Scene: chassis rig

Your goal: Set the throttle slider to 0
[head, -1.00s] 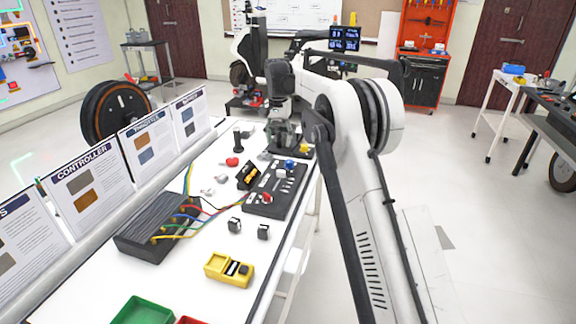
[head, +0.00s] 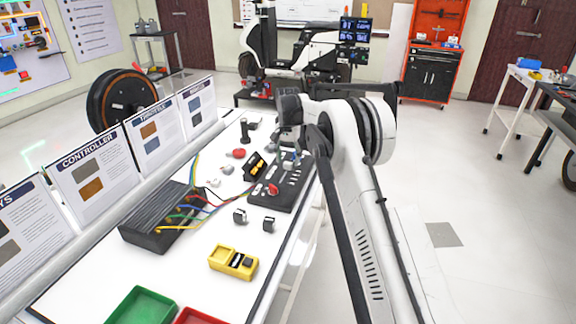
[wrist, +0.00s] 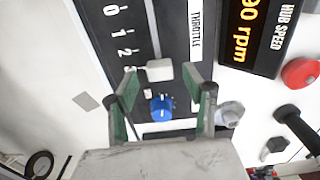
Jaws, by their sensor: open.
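The throttle panel (head: 264,202) is a dark board on the white bench. In the wrist view, the panel (wrist: 170,30) carries a THROTTLE label (wrist: 194,30), a slot and a number scale. The white slider knob (wrist: 158,70) sits in the slot, level with about the 2 to 3 marks, with 0 toward the top of the picture. My gripper (wrist: 161,76) is open, its two fingers on either side of the knob, with gaps visible. A blue knob (wrist: 161,107) lies nearer the gripper base. In the head view, my gripper (head: 289,147) is over the panel's far end.
A hub speed display (wrist: 254,30) reading "90 rpm", its left part cut off, and a red knob (wrist: 301,73) lie beside the panel.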

